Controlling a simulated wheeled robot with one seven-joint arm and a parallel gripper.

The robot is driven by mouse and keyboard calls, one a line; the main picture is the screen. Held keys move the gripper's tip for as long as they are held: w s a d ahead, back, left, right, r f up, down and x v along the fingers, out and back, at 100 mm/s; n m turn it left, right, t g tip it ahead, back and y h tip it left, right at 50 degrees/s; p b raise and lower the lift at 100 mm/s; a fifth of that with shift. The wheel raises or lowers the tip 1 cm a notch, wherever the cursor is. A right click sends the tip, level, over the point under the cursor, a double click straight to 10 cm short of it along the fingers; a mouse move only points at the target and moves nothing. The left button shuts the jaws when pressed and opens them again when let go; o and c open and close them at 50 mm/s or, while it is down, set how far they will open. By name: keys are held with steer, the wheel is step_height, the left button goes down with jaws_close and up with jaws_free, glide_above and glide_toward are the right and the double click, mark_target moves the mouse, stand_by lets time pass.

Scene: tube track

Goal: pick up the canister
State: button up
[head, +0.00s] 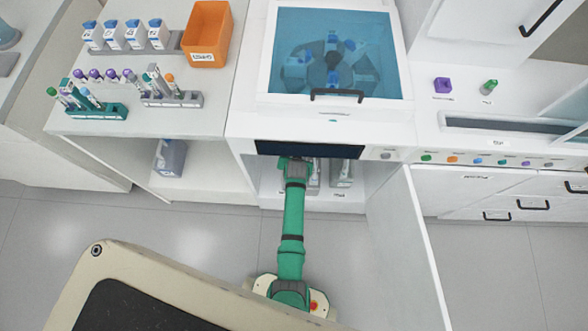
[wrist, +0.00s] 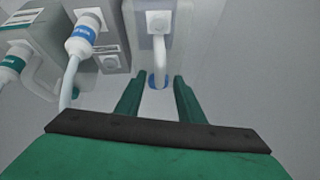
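My gripper (wrist: 159,80) is open, its two green fingers apart. In the head view my green arm reaches into the open cabinet under the blue-lidded machine, and the fingers are hidden there. In the wrist view a pale grey canister-like container (wrist: 180,35) with a white looped handle (wrist: 159,50) lies straight ahead. The lower end of the handle, by a blue round part (wrist: 157,80), shows between the fingertips; I cannot tell whether they touch. A grey-blue canister (head: 170,157) also stands on the shelf at left in the head view.
Beside the container, at left, are a blue-banded white part (wrist: 82,38) and a teal-banded one (wrist: 14,62) on grey bodies. The open cabinet door (head: 408,250) stands right of my arm. Tube racks (head: 95,105) and an orange bin (head: 207,35) sit on the left counter.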

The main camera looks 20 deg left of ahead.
steer(key=shift+x, duration=1.5)
steer(key=shift+s, duration=0.1)
steer(key=shift+c, duration=0.7)
jaws_close()
